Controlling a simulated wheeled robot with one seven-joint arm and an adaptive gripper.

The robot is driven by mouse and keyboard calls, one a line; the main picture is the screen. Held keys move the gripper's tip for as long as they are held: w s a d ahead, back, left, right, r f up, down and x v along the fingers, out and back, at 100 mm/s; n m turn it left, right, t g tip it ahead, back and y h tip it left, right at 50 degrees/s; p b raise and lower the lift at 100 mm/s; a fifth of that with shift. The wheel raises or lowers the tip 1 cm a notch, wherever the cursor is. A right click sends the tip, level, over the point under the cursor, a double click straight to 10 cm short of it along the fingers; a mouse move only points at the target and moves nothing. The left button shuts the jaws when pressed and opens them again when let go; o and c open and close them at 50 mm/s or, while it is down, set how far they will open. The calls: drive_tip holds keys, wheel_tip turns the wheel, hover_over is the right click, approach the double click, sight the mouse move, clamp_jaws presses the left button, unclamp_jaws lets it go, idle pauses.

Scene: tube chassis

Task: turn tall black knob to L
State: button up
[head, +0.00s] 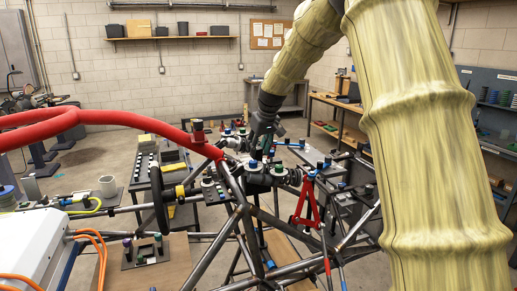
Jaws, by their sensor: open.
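My gripper (260,147) hangs from my yellow-sleeved arm, pointing down over the middle of the tube chassis (232,190). Its fingers are dark and small here, and they are open. Just below it is a dark fitting with a blue-and-white top (252,165); I cannot tell whether they touch. Several dark knobs stand on small plates around the chassis. One plate (146,252) at the lower left carries dark upright knobs (158,240). A dark knob (198,126) also stands on the red tube. I cannot tell which is the tall black knob, and no L mark is readable.
A red tube (110,118) crosses from the left to the chassis. Red wishbone arms (306,203) and a black disc (160,200) flank the middle. A white box (35,245) with orange cables stands at the lower left. Open floor (100,165) shows behind, at the left.

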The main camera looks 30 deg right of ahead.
drive_tip(key=shift+x, duration=0.85)
drive_tip(key=c, duration=0.8)
drive_tip(key=shift+o, duration=0.2)
drive_tip(key=shift+r+m+p, duration=0.1)
drive_tip(key=shift+m+p, duration=0.2)
drive_tip(key=shift+p, duration=0.05)
drive_tip(key=m+h+p, duration=0.1)
drive_tip(key=m, duration=0.1)
drive_tip(key=shift+r+m, duration=0.1)
drive_tip(key=shift+m, duration=0.2)
drive_tip(key=shift+m+g+h+p, duration=0.35)
drive_tip(key=shift+m+p, duration=0.35)
drive_tip(key=shift+m, duration=0.35)
drive_tip(key=shift+m+g+h+p, duration=0.25)
drive_tip(key=shift+m+h+p, duration=0.3)
drive_tip(key=shift+m, duration=0.5)
